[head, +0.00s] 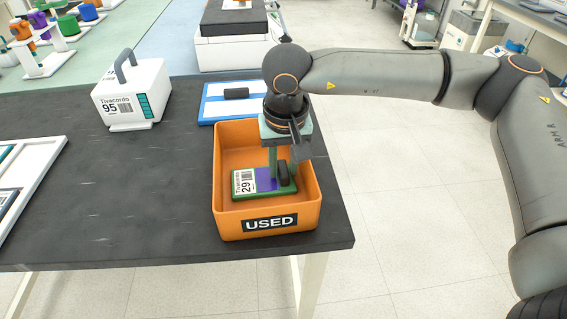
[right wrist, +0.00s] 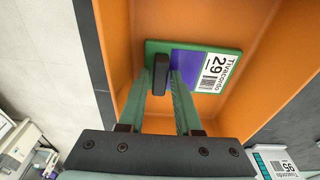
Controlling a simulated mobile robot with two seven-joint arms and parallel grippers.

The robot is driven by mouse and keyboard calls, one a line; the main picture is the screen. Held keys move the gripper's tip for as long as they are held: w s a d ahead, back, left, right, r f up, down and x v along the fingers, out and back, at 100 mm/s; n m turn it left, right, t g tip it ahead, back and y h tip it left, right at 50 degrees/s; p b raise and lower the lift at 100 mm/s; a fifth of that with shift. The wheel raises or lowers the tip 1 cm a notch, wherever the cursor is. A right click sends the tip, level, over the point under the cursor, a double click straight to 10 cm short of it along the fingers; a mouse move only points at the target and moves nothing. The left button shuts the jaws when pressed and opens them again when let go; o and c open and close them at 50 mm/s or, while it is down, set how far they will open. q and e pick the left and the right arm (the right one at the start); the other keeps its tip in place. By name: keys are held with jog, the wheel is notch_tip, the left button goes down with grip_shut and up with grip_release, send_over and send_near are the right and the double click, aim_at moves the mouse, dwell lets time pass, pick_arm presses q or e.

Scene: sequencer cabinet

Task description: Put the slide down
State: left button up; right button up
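The slide (head: 243,183) is a flat green plate with a purple area, a white label reading "Tivacordo 29" and a black handle. It is inside the orange bin (head: 268,223) marked "USED", lying about level; whether it touches the bin floor is hard to tell. My right gripper (head: 283,170) points down into the bin, its two greenish fingers closed on the handle. In the right wrist view, the fingertips (right wrist: 161,74) lie on either side of the handle, with the slide's label (right wrist: 214,71) to the right. My left gripper is not in view.
A white box (head: 133,93) labelled "Tivacordo 95" with a grey handle stands on the dark table (head: 110,190). A blue-and-white tray (head: 215,104) with a black handle lies behind the bin. A white rack (head: 28,185) is at the left. The table between is clear.

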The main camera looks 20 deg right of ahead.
jog(key=shift+o, duration=1.3)
jog(key=shift+r, duration=0.15)
notch_tip(320, 180, up, 12)
jog(key=s, duration=0.1)
jog(key=shift+s+a+p, duration=0.25)
jog(key=shift+s+p, duration=0.15)
jog(key=shift+p, duration=0.05)
jog(key=shift+a, duration=0.1)
